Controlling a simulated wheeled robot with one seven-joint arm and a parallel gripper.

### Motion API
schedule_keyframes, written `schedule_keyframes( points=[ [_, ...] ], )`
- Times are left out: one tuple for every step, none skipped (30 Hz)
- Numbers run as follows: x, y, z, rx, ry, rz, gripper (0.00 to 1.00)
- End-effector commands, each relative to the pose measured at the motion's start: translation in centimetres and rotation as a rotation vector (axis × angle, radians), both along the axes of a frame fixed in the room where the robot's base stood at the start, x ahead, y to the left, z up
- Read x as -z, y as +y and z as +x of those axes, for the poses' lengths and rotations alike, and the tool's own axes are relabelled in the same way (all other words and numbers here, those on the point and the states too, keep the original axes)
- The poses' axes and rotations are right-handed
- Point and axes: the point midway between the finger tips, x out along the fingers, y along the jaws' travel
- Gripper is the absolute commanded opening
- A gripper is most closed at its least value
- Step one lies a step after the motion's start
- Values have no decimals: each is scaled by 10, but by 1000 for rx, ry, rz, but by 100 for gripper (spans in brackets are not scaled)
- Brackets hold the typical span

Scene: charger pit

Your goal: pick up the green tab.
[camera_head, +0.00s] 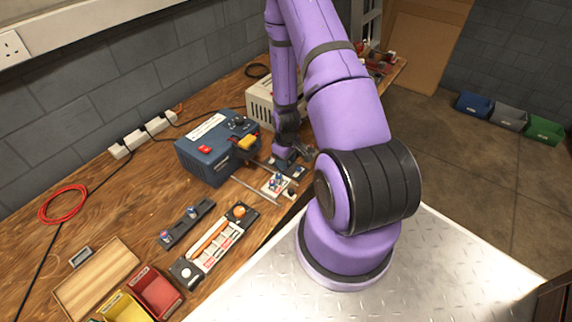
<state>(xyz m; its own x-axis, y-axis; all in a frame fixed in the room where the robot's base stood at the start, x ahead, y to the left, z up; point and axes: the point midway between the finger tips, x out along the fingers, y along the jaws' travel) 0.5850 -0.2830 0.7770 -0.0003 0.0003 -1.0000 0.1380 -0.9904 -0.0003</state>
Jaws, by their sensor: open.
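I cannot make out a green tab in this view; it is too small or hidden. My gripper (291,160) is at the end of my purple arm, low over the workbench just right of the blue box, and open. Its fingers are small and partly lost against dark parts beneath them. Close below it is a small pale block (270,187) with red and blue posts. I cannot tell whether the fingers touch anything.
The blue box (205,157) with a yellow part stands left of my gripper. A long strip (214,245), a dark bar (188,225), a red bin (157,290) and a wooden board (97,276) lie nearer. A red cable coil (64,203) lies far left.

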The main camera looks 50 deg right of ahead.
Motion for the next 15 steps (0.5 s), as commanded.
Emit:
schedule_keyframes(
  points=[
    [4, 0, 0, 0, 1, 0, 47],
    [5, 0, 0, 0, 1, 0, 47],
    [7, 0, 0, 0, 0, 0, 47],
    [7, 0, 0, 0, 0, 0, 47],
    [7, 0, 0, 0, 0, 0, 47],
    [7, 0, 0, 0, 0, 0, 47],
    [7, 0, 0, 0, 0, 0, 47],
    [7, 0, 0, 0, 0, 0, 47],
    [7, 0, 0, 0, 0, 0, 47],
    [7, 0, 0, 0, 0, 0, 47],
    [7, 0, 0, 0, 0, 0, 42],
    [7, 0, 0, 0, 0, 0, 33],
    [7, 0, 0, 0, 0, 0, 26],
    [7, 0, 0, -1, 0, 0, 19],
    [7, 0, 0, 0, 0, 0, 10]
  ],
)
